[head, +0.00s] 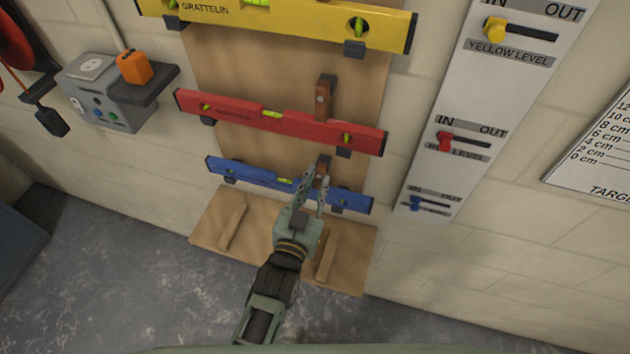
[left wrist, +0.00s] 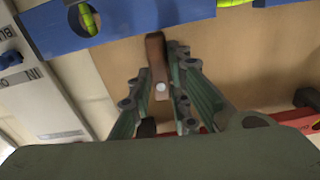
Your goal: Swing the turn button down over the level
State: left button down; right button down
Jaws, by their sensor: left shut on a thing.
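A blue level (head: 250,178) hangs low on the wooden board, and it also shows in the left wrist view (left wrist: 130,22). A brown wooden turn button (left wrist: 158,70) with a pale screw is between the fingers of my left gripper (left wrist: 160,80). One end of the button points toward the blue level's edge; I cannot tell whether it overlaps the level. In the head view my left gripper (head: 312,185) is in front of the blue level, shut on the turn button, and hides part of both. My right gripper is not in view.
A red level (head: 235,115) with its own brown button (head: 322,102) hangs above, and a yellow level (head: 300,18) above that. A wooden ledge (head: 213,215) lies below. An indicator panel (head: 430,165) is at right, a grey box (head: 108,105) at left.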

pick_arm(q)
jog(key=shift+d+f+n, duration=0.1)
jog(key=shift+n, duration=0.6)
jog(key=c, duration=1.6)
grip_release()
jog(key=shift+c, duration=0.2)
jog(key=shift+s, duration=0.1)
jog(key=shift+s, duration=0.2)
jog(key=v, duration=1.1)
jog(key=shift+s, duration=0.2)
